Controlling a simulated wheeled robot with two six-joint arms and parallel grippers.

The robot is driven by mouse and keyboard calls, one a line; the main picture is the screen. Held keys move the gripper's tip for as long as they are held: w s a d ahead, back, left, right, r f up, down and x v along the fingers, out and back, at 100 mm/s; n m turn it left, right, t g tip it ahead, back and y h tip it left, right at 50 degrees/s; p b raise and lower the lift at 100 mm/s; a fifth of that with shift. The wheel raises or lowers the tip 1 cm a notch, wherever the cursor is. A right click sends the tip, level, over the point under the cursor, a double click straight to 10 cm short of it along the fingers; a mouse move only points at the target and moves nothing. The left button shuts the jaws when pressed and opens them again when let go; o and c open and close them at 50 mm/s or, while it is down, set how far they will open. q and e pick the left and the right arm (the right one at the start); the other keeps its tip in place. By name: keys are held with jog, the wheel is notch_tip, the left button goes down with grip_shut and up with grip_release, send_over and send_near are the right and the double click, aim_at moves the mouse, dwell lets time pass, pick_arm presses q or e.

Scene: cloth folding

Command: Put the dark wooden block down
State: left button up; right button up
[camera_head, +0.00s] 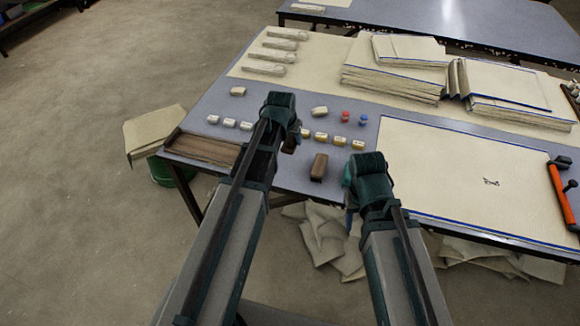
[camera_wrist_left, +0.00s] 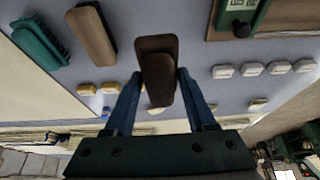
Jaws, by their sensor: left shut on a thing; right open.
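The dark wooden block (camera_wrist_left: 157,62) is between the two fingers of my left gripper (camera_wrist_left: 158,78) in the left wrist view. The gripper is shut on it. In the head view the block (camera_head: 290,144) shows only in part beside my left gripper (camera_head: 283,118), over the grey table. Whether its underside touches the table I cannot tell. My right gripper (camera_head: 368,167) is open at the table's front edge, with its fingertips mostly hidden.
A lighter brown block (camera_head: 318,167) lies to the right of the held block. A green brush-like thing (camera_wrist_left: 40,42) lies past it. Rows of small white blocks (camera_head: 229,123) and yellow blocks (camera_head: 322,138) lie nearby. A brown tray (camera_head: 205,148) is at left.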

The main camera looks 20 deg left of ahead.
aim_at(292, 162)
pick_arm(q)
jog(key=shift+f+b, duration=5.1)
jog(key=shift+r, duration=0.15)
jog(key=o, duration=0.7)
jog(key=shift+f, duration=0.2)
jog(key=o, duration=0.5)
jog(key=shift+r, duration=0.1)
